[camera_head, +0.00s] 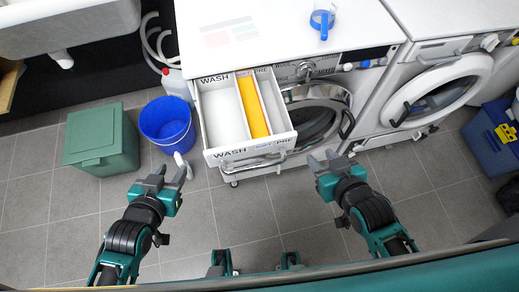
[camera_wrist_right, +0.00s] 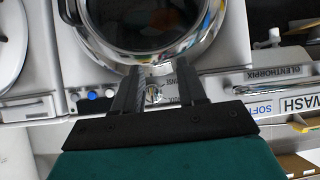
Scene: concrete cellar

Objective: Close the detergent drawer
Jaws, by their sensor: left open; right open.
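The detergent drawer (camera_head: 223,117) is pulled out of the front of the left washing machine (camera_head: 270,30). It has compartments marked WASH and PRE, with a yellow-orange strip between them. In the right wrist view part of the drawer (camera_wrist_right: 290,106) shows at the right edge. My left gripper (camera_head: 183,168) is open and empty, left of and in front of the drawer. My right gripper (camera_head: 322,160) is open and empty, right of the drawer, before the round door (camera_head: 318,115). In the right wrist view its fingers (camera_wrist_right: 158,90) are apart, touching nothing I can make out.
A blue bucket (camera_head: 167,124) and a green lidded bin (camera_head: 100,140) stand on the tiled floor left of the drawer. A white bottle (camera_head: 174,83) stands beside the machine. A second machine (camera_head: 440,80) is at right.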

